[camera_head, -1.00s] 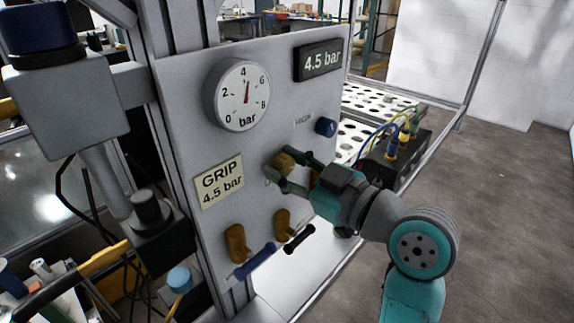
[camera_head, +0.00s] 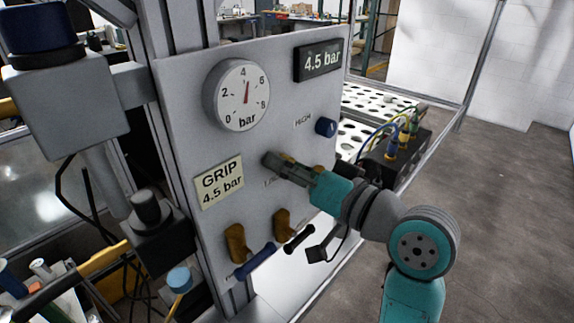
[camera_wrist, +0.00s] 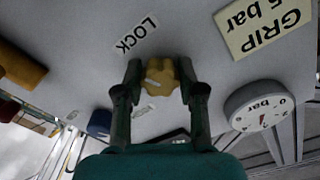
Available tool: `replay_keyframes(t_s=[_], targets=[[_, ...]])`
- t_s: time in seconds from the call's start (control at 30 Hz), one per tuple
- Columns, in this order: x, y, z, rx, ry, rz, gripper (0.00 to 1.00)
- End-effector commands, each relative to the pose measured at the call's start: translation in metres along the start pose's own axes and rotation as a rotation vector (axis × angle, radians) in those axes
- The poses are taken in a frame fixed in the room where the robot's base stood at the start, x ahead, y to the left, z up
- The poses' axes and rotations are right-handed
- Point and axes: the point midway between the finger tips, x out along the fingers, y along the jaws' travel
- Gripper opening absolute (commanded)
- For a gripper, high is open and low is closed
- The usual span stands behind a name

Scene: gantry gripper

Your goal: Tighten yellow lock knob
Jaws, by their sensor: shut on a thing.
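The yellow lock knob (camera_wrist: 160,78) is a lobed knob on the grey panel (camera_head: 190,120), beside the LOCK label (camera_wrist: 137,34) in the wrist view. My gripper (camera_wrist: 160,80) is shut on it, with one finger on each side of the knob.
A gauge (camera_head: 241,95) reads about 4.5 bar, and a display (camera_head: 318,60) shows 4.5 bar. A blue knob (camera_head: 326,126) sits above right of my gripper. Two yellow-brown handles (camera_head: 236,243) (camera_head: 283,225) with blue and black levers are below.

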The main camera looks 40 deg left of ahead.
Motion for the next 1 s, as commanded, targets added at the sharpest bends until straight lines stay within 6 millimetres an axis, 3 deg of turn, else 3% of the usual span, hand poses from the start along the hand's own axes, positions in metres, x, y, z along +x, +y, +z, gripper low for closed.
replay_keyframes(t_s=[0.4,1.0], targets=[[0.0000,0.0013,0.0012,0.281,-0.003,0.002,0.04],[0.0000,0.0013,0.0012,0.367,-0.002,0.003,0.04]])
